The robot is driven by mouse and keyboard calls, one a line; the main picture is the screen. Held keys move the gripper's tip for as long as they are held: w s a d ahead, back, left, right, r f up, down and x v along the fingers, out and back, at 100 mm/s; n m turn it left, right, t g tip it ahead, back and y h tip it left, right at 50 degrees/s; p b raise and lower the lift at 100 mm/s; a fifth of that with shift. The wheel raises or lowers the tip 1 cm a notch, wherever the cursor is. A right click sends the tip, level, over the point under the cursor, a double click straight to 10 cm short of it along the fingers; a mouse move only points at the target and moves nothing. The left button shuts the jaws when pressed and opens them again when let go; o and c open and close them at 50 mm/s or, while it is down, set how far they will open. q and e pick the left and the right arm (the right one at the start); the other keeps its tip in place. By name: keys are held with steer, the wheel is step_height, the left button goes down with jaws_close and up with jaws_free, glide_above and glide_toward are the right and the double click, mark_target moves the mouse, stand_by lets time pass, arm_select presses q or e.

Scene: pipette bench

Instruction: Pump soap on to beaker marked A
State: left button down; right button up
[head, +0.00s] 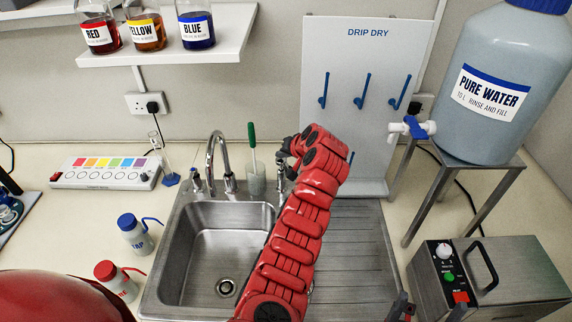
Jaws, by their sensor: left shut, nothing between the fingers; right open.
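My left gripper (285,163) is shut and empty at the back right of the sink, at the end of the red arm. It is over or against a small metal fitting (282,188) on the sink's back edge. That fitting may be the soap pump; the gripper and arm cover much of it, and I cannot tell whether they touch. My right gripper (428,311) shows only as dark fingertips at the bottom edge, spread apart, over the right of the drainer. I see no beaker marked A.
The steel sink (175,245) has a curved tap (226,165) and a green-handled brush (252,140) in a pot. Two wash bottles (135,236) stand left. A water tank (490,125) on a stand and a metal box (515,268) are right. The drip-dry rack (345,60) is behind.

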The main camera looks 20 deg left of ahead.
mark_target(282, 161)
arm_select(q)
steer(key=shift+r, duration=0.1)
steer(key=shift+r+p, duration=0.75)
steer(key=shift+r, duration=2.25)
steer(key=shift+f, duration=0.1)
